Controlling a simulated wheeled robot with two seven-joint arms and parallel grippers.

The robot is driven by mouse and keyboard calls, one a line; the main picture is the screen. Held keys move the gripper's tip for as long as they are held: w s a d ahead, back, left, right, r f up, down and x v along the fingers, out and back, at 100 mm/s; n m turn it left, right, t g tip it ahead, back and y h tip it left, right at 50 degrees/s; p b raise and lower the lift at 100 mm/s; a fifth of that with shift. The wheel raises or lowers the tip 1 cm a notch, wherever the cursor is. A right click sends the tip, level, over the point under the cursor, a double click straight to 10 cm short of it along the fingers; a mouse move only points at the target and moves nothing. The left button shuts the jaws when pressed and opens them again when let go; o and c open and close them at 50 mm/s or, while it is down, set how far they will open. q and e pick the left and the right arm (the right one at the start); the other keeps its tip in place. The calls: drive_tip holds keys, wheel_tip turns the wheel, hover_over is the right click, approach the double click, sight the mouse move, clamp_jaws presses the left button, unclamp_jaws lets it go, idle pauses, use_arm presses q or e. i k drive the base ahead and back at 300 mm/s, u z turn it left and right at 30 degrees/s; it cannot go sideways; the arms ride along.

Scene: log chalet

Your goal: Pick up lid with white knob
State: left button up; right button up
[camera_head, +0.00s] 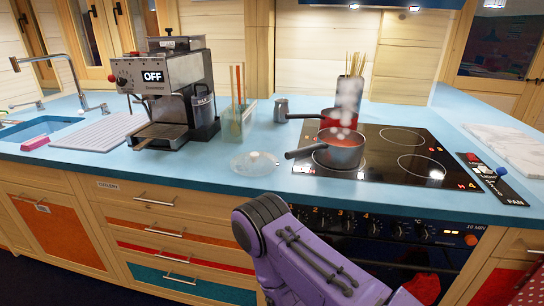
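A clear glass lid with a pale, whitish knob (254,163) lies on the blue counter near its front edge, left of the stove. No gripper touches it. A purple arm link of mine with a dark joint rises from the bottom of the view, in front of the drawers and below the lid. Neither of my grippers shows in this view.
A saucepan (342,152) with its handle pointing left steams on the black stove (402,170), with a red-filled pot (326,118) behind it. A glass holder (236,121) and coffee machine (163,92) stand behind and left of the lid. The counter left of the lid is clear.

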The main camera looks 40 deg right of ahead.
sight(253, 164)
drive_tip(key=z, duration=0.75)
drive_tip(key=i, duration=0.7)
drive_tip(key=z, duration=0.8)
